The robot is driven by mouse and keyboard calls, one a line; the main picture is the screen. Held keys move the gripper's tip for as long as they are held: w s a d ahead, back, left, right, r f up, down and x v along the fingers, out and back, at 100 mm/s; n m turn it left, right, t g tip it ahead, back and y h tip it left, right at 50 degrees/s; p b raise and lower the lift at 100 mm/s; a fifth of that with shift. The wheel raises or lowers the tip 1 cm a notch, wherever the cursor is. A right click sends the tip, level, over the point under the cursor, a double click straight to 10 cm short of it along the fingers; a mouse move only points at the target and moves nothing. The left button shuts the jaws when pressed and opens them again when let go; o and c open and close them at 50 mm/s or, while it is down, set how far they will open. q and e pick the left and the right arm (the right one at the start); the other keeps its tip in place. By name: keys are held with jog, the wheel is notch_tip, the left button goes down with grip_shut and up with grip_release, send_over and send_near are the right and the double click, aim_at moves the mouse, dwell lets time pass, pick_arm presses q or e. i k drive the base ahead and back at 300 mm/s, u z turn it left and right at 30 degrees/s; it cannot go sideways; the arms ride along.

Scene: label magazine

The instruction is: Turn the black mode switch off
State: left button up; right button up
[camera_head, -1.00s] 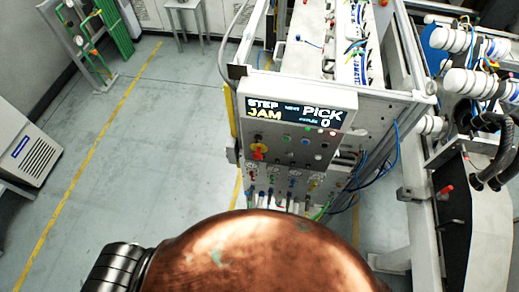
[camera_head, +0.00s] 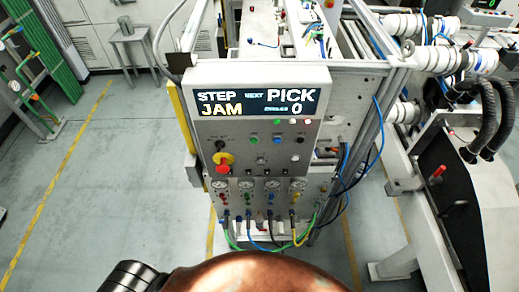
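The control panel (camera_head: 262,180) faces me in the middle of the head view, on the front of a grey machine. A small black switch (camera_head: 219,146) sits at the panel's upper left, just above a red emergency knob on a yellow base. Another black control (camera_head: 300,140) sits at the panel's right side. I cannot tell from here which one is the mode switch, or which way either is turned. Neither of my grippers is in view.
The display (camera_head: 258,102) above the panel reads STEP, JAM, NEXT PICK 0. Green and blue buttons (camera_head: 277,139) lie between the black controls. Gauges (camera_head: 246,184) and coloured hoses hang below. Cables and pipes crowd the right; the floor (camera_head: 120,190) at left is clear.

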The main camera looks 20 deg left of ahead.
aim_at(219, 144)
jog(key=z, duration=1.85)
jog(key=k, duration=1.8)
jog(key=u, duration=1.95)
